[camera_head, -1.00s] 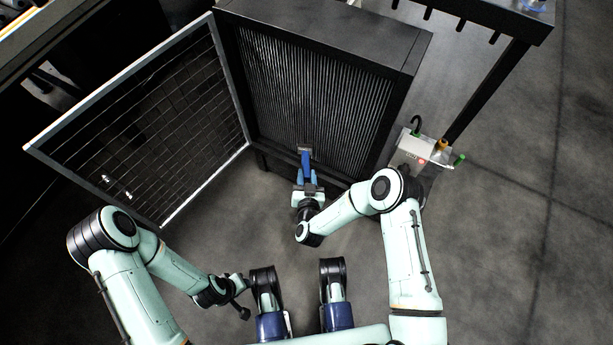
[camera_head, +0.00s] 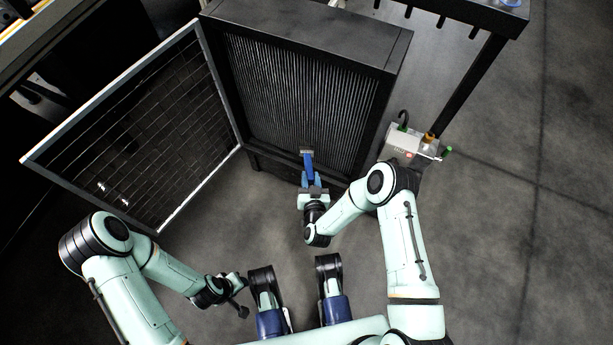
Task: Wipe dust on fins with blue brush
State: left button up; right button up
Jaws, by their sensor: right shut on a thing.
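The blue brush (camera_head: 308,165) is held in my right gripper (camera_head: 312,181), which is shut on it. The brush points up the picture, its bristle end at the lower edge of the fins (camera_head: 290,95). I cannot tell whether the bristles touch them. The fins are a panel of fine vertical grey ridges inside a black cabinet frame (camera_head: 330,35). Single dust spots are too small to make out. My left gripper (camera_head: 240,296) hangs low at the left, well away from the cabinet; its fingers are too small to read.
A mesh door (camera_head: 150,130) with a light frame stands open left of the cabinet. A black rack (camera_head: 465,85) stands at the right, with a pale box (camera_head: 405,142) holding coloured-handled tools beside it. Grey floor (camera_head: 490,240) is clear at the right.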

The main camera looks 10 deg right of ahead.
jog(key=shift+w, duration=0.1)
jog(key=w+a+b, duration=0.1)
jog(key=w+a, duration=0.1)
jog(key=a, duration=0.1)
jog(key=shift+w+a, duration=0.1)
jog(key=shift+w, duration=0.1)
dwell(0.3)
jog(key=s+a+p, duration=0.2)
jog(key=s+a, duration=0.1)
jog(key=s, duration=0.2)
jog(key=shift+a, duration=0.3)
jog(key=shift+s+a+p, duration=0.25)
jog(key=shift+s+a, duration=0.2)
jog(key=shift+s, duration=0.15)
jog(key=shift+s+a+p, duration=0.25)
jog(key=shift+s+a, duration=0.15)
jog(key=shift+s, duration=0.2)
